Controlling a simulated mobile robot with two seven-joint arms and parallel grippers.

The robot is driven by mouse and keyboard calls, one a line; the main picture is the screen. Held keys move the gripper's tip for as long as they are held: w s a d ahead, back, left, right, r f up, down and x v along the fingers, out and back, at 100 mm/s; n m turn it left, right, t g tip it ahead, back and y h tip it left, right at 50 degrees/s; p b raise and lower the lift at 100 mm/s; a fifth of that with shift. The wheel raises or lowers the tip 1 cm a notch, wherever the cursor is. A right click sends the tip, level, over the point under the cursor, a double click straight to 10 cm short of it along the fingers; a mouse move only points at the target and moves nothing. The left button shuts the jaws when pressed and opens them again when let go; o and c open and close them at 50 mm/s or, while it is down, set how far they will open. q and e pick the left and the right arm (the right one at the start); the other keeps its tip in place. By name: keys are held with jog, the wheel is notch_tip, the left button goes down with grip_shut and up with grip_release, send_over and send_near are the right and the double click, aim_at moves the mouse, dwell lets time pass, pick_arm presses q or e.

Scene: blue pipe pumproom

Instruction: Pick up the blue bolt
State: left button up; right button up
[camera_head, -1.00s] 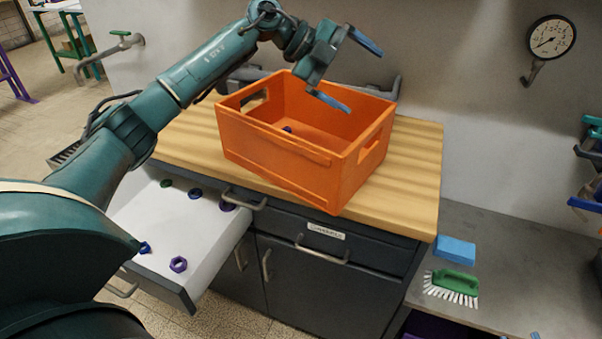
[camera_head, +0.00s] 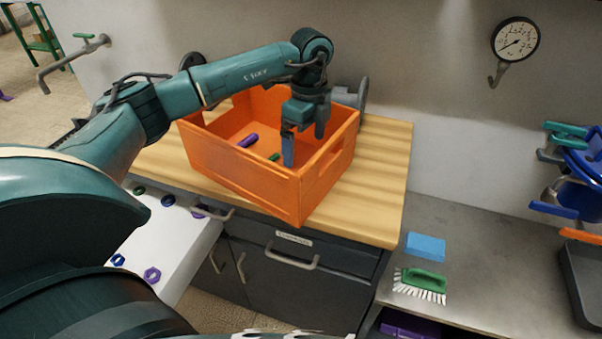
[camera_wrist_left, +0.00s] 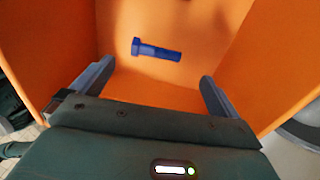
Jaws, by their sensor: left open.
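The blue bolt (camera_wrist_left: 156,50) lies inside the orange crate (camera_head: 243,180). In the left wrist view it shows whole, head to the left, lying across the picture beyond the gap between my fingers. In the head view I cannot make it out; my gripper may cover it. My left gripper (camera_head: 303,143) points down into the right part of the crate. In the left wrist view its two fingers (camera_wrist_left: 156,76) are wide apart with nothing between them. My right gripper is not in view.
The crate walls stand close around my left gripper. A purple bolt (camera_head: 248,140) and a green piece (camera_head: 274,157) lie in the crate. A brush (camera_head: 421,284) and blue sponge (camera_head: 426,247) lie at the right.

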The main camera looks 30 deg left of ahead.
pick_arm(q)
jog(key=shift+s+f+p, duration=0.2)
jog(key=shift+f, duration=0.8)
jog(key=shift+s+f+p, duration=0.15)
jog(key=shift+f, duration=0.9)
jog(key=shift+s+f+p, duration=0.2)
jog(key=shift+f, duration=0.8)
jog(key=shift+c, duration=0.2)
jog(key=shift+r, duration=0.1)
jog(key=c, duration=1.2)
jog(key=shift+o, duration=0.2)
